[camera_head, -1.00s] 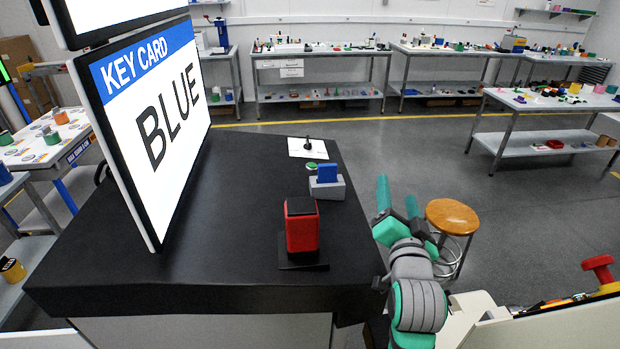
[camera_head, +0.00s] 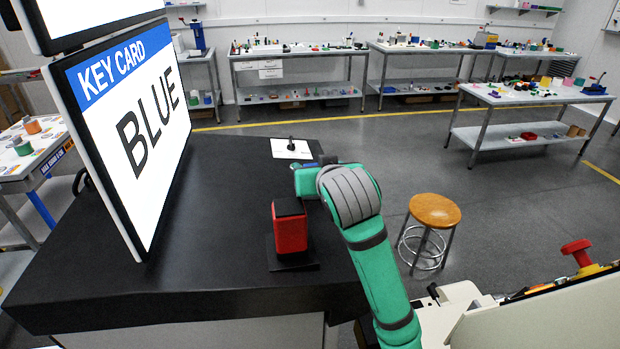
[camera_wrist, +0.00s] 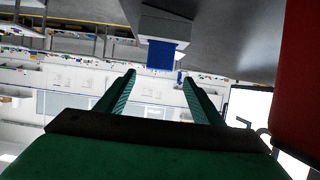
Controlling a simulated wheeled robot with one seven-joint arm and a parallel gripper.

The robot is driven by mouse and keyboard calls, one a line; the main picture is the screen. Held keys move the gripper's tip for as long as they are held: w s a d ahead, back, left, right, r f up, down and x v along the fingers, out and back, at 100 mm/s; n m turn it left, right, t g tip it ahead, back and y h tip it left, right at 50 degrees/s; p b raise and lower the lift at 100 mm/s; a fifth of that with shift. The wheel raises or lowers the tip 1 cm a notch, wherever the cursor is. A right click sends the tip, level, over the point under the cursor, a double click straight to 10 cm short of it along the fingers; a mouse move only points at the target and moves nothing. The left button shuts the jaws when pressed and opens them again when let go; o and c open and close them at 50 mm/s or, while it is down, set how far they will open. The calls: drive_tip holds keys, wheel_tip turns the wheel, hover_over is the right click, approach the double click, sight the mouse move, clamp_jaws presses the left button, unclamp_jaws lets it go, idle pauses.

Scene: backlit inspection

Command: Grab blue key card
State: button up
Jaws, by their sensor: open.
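The blue key card (camera_wrist: 163,54) stands in a light grey holder (camera_wrist: 165,25) in the wrist view, which looks upside down. My gripper (camera_wrist: 159,78) is open, its two green fingers apart and empty. The card shows ahead of the fingertips, roughly in line with the gap, and no contact is visible. A large screen (camera_head: 135,130) reads "KEY CARD BLUE".
A red block with a black top (camera_head: 290,232) stands on the black table (camera_head: 190,250) beside my arm, and red also fills the wrist view's right edge. A white sheet with a dark object (camera_head: 291,149) lies behind. A wooden stool (camera_head: 434,210) stands right of the table.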

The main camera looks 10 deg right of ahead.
sight(313, 164)
drive_tip(key=shift+x, duration=3.25)
drive_tip(key=shift+s+d+f, duration=0.1)
drive_tip(key=shift+d+f, duration=0.05)
drive_tip(key=shift+f, duration=0.05)
drive_tip(key=shift+c, duration=0.6)
drive_tip(key=c, duration=1)
